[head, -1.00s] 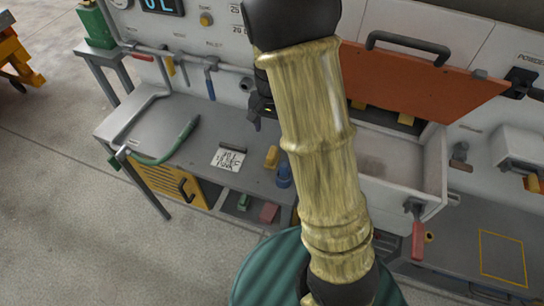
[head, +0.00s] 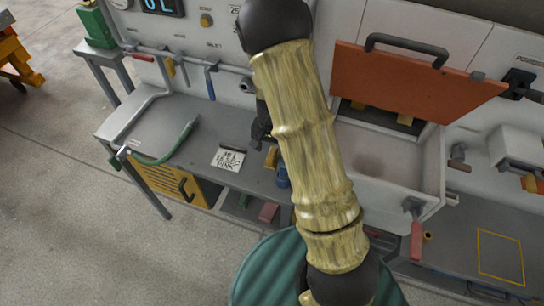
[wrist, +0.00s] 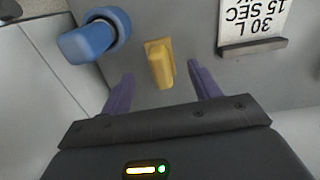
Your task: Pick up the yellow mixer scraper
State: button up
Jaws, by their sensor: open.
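The yellow mixer scraper (wrist: 160,63) stands on the grey bench top (wrist: 188,22), seen in the wrist view between and just beyond my fingertips. In the head view the scraper (head: 271,158) shows at the left edge of my arm, partly hidden. My gripper (wrist: 160,90) is open, with one purple finger on each side of the scraper's line and nothing between them. In the head view my gripper (head: 260,138) is a dark shape above the bench, mostly behind my arm.
A blue object with a round base (wrist: 92,38) stands left of the scraper in the wrist view. A white sign with writing (head: 228,159) stands in a dark holder nearby. An open orange lid (head: 410,80) rises at right.

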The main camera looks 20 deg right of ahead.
aim_at(272, 153)
notch_tip(272, 153, down, 5)
jog(key=shift+f+p, duration=0.1)
jog(key=shift+p, duration=0.45)
jog(key=shift+c, duration=0.2)
jog(key=c, duration=1.1)
